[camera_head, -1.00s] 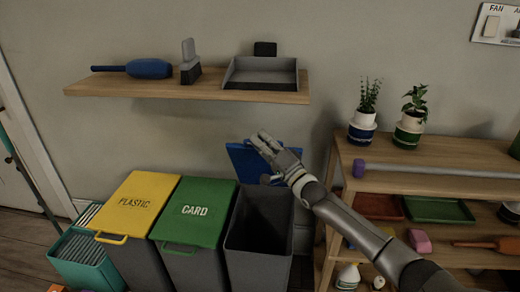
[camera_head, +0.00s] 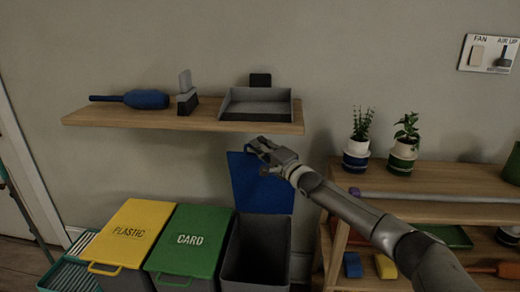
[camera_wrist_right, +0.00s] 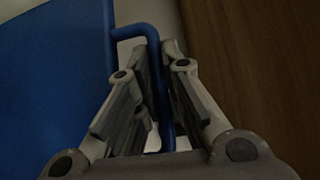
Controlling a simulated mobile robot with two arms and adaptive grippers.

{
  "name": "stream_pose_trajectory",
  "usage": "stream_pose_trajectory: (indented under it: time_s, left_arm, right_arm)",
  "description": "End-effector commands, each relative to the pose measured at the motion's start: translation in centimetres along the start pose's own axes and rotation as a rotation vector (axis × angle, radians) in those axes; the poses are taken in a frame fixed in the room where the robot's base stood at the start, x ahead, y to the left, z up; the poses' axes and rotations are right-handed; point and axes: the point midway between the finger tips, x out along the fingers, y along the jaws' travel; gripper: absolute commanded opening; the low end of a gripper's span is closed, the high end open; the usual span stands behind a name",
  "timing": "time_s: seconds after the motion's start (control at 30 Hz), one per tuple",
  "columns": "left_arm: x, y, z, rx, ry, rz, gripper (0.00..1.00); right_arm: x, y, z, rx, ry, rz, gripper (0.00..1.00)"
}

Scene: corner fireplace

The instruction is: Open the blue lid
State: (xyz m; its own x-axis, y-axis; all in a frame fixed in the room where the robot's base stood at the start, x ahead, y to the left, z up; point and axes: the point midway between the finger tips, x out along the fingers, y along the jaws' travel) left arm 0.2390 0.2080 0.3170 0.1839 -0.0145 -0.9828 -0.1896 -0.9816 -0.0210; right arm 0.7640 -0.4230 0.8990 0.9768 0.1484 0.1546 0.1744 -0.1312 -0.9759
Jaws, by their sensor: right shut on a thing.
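The blue lid (camera_head: 262,190) stands raised, near upright, at the back of the right-hand grey bin (camera_head: 255,250) in the head view. The bin's mouth is uncovered. My right gripper (camera_head: 258,150) is at the lid's upper edge. In the right wrist view, the fingers of my right gripper (camera_wrist_right: 155,90) are closed around the blue bar handle (camera_wrist_right: 152,50), beside the lid's flat blue face (camera_wrist_right: 55,75). In the head view the gripper hides the handle. My left gripper is not in view.
A yellow PLASTIC lid (camera_head: 125,232) and a green CARD lid (camera_head: 188,240) are shut to the left. A wall shelf (camera_head: 180,118) holding a dustpan (camera_head: 258,105) is above. A wooden rack (camera_head: 440,175) with plants stands right, under my right arm.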

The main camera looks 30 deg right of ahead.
Motion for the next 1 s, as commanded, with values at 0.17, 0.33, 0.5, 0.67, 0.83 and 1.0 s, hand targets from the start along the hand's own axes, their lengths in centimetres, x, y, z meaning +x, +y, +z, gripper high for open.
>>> stream_pose_trajectory:
  time_s: [0.17, 0.33, 0.5, 0.67, 0.83, 1.0]
  left_arm:
    - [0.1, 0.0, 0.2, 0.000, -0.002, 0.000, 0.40]
    - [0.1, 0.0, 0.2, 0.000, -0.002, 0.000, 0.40]
    - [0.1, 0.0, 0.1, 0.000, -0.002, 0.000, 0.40]
    - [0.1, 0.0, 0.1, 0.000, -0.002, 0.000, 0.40]
    - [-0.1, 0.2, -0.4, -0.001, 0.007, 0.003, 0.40]
    - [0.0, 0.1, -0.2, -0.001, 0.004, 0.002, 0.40]
  right_arm:
    - [0.0, 0.1, -0.1, 0.001, 0.000, 0.004, 0.00]
    - [0.0, 0.1, -0.1, 0.001, 0.000, 0.003, 0.00]
    - [0.0, 0.1, -0.1, 0.001, 0.000, 0.003, 0.19]
    - [0.0, 0.1, 0.0, 0.001, 0.000, 0.003, 0.19]
    - [-0.1, 0.1, 0.0, 0.001, 0.000, 0.002, 0.19]
    - [-1.4, 0.2, 0.0, 0.003, -0.001, 0.004, 0.19]
